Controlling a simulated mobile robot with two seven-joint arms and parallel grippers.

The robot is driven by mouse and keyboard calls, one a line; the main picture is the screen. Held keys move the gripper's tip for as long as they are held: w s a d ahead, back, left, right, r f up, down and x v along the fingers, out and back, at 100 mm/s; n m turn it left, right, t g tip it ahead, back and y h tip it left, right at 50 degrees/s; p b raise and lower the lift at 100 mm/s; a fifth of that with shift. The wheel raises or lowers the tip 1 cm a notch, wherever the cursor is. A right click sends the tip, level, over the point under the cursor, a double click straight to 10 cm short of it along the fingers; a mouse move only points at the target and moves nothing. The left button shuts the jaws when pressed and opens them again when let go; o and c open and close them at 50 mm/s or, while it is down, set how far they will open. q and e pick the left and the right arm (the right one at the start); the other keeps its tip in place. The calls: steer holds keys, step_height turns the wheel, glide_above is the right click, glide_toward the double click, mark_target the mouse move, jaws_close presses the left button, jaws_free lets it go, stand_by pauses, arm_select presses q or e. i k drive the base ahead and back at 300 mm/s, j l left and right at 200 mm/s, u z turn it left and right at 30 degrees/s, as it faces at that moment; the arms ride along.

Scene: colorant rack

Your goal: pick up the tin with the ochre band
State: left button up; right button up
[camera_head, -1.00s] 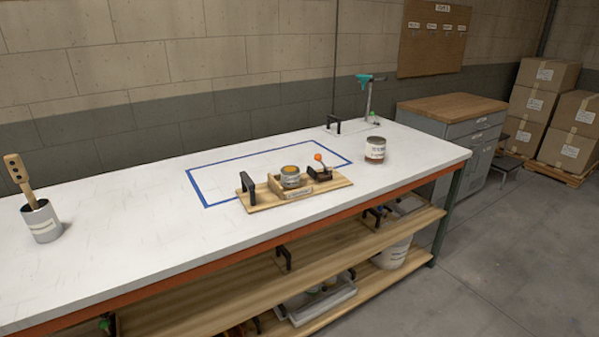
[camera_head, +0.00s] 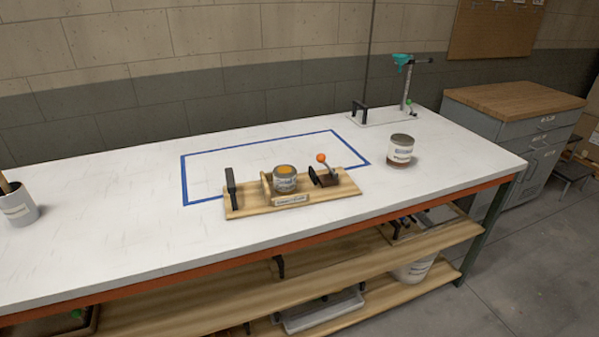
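A grey tin (camera_head: 285,180) with an orange patch on top and a pale label sits in the wooden fixture (camera_head: 245,208) on the white bench. A second tin (camera_head: 400,151) stands upright on the bench to the right of the fixture. It has a grey lid, a white label and a brownish-red lower part. I cannot clearly make out an ochre band on either tin at this size. Neither of my grippers is in view.
Blue tape (camera_head: 250,145) outlines a rectangle on the bench (camera_head: 110,230). The fixture has a black handle (camera_head: 231,188) and an orange-knobbed lever (camera_head: 322,158). A stand (camera_head: 407,85) is at the back right, a pot (camera_head: 18,208) at the left. Shelves (camera_head: 200,302) lie below.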

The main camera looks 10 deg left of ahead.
mark_target(285, 175)
steer(key=i+l+u, duration=0.1)
steer(key=i+l, duration=0.7)
steer(key=l, duration=0.1)
